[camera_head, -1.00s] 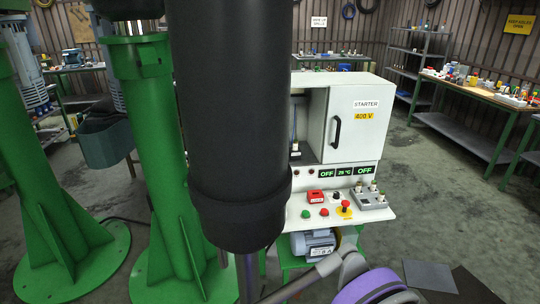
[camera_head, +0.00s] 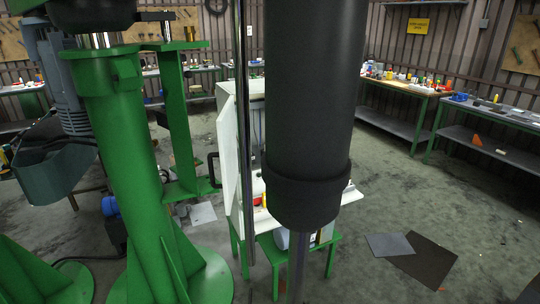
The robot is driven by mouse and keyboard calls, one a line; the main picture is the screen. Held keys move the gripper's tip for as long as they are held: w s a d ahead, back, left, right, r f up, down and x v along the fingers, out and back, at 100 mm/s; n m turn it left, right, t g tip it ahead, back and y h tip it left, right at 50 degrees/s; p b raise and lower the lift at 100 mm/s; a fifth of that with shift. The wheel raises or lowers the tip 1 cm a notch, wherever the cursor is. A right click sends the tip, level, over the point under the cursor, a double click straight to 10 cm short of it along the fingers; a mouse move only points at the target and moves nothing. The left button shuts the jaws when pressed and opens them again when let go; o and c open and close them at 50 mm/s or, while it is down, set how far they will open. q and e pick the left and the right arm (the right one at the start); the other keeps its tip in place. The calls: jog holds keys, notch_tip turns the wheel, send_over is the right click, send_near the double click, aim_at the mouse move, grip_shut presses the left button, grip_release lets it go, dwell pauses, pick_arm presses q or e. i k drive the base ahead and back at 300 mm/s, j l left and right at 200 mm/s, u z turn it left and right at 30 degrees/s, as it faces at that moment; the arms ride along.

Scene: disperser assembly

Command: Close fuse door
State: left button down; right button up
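The white control cabinet (camera_head: 257,88) stands in the middle of the camera_head view, largely hidden behind a big black cylinder. A white door panel (camera_head: 228,150), likely the fuse door, stands open at the cabinet's left side and is seen at a steep angle. Its dark handle (camera_head: 213,170) sticks out to the left. A shiny vertical rod stands in front of the door and hides part of it. The inside of the fuse compartment is mostly hidden. Neither of my grippers is in view.
The black cylinder (camera_head: 312,120) and the shiny rod (camera_head: 243,130) block the view ahead. A green stand (camera_head: 125,160) is on the left. Dark mats (camera_head: 424,262) lie on the floor at right.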

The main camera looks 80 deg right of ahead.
aim_at(226, 127)
jog(key=i+l+z, duration=0.2)
jog(key=z, duration=0.3)
jog(key=i+z, duration=0.75)
jog(key=z, duration=0.2)
jog(key=i+l+z, duration=0.1)
jog(key=i+z, duration=0.7)
jog(key=i+j+z, duration=0.1)
jog(key=i+z, duration=0.15)
jog(key=z, duration=0.85)
jog(key=k+j+u, duration=0.2)
jog(key=k+j, duration=0.05)
